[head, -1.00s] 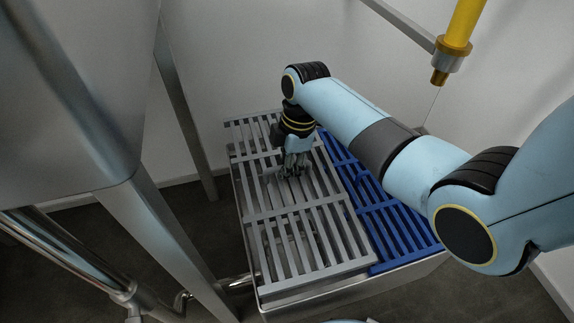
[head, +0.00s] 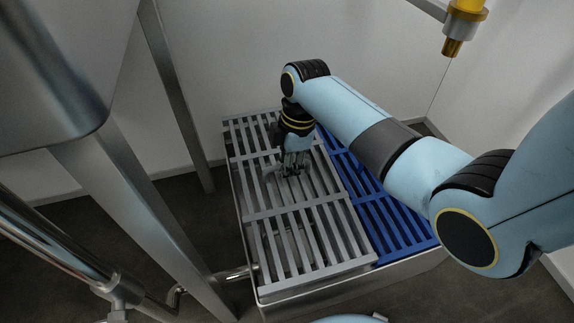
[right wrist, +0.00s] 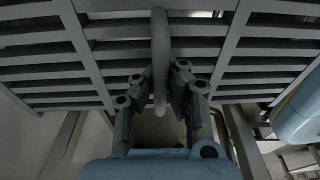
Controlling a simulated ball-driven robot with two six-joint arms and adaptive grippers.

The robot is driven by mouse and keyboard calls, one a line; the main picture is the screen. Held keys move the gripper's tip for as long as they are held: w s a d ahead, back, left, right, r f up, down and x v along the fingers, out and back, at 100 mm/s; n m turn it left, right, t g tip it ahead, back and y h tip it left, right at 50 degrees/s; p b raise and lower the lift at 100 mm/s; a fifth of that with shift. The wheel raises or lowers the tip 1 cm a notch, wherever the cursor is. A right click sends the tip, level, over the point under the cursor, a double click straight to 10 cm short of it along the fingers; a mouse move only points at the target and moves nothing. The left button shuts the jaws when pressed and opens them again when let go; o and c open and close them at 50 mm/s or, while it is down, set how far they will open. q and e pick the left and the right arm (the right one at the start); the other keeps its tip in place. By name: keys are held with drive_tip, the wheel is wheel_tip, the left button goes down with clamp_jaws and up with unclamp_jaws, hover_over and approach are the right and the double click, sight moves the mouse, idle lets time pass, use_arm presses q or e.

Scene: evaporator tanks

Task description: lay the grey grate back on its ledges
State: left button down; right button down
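The grey grate (head: 300,232) shows in the head view over the left side of a steel basin (head: 290,303). It looks nearly level, and its far end reaches past the basin's back. Whether it touches its ledges cannot be told; they are hidden beneath it. My right gripper (head: 292,172) points down at the grate's middle. In the right wrist view, its fingers (right wrist: 160,90) are closed on both sides of the grate's curved grey handle (right wrist: 160,50). The grate's bars (right wrist: 110,75) fill the upper part of that view. My left gripper is not in view.
A blue grate (head: 395,222) lies right of the grey one. A large steel tank (head: 60,70) with legs (head: 150,220) and a pipe (head: 60,245) stands at left. A yellow hose with a brass nozzle (head: 453,46) hangs at upper right. White walls stand close behind.

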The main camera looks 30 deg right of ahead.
sight(289, 179)
idle(0.4)
drive_tip(key=shift+s+p, duration=0.1)
drive_tip(key=shift+p, duration=0.2)
drive_tip(key=shift+f, duration=0.1)
drive_tip(key=shift+f+p, duration=0.35)
drive_tip(key=shift+f, duration=0.1)
idle(0.6)
drive_tip(key=shift+f+b, duration=0.3)
drive_tip(key=shift+f, duration=1.25)
idle(0.8)
drive_tip(key=c, duration=1.4)
unclamp_jaws()
drive_tip(key=shift+s, duration=0.15)
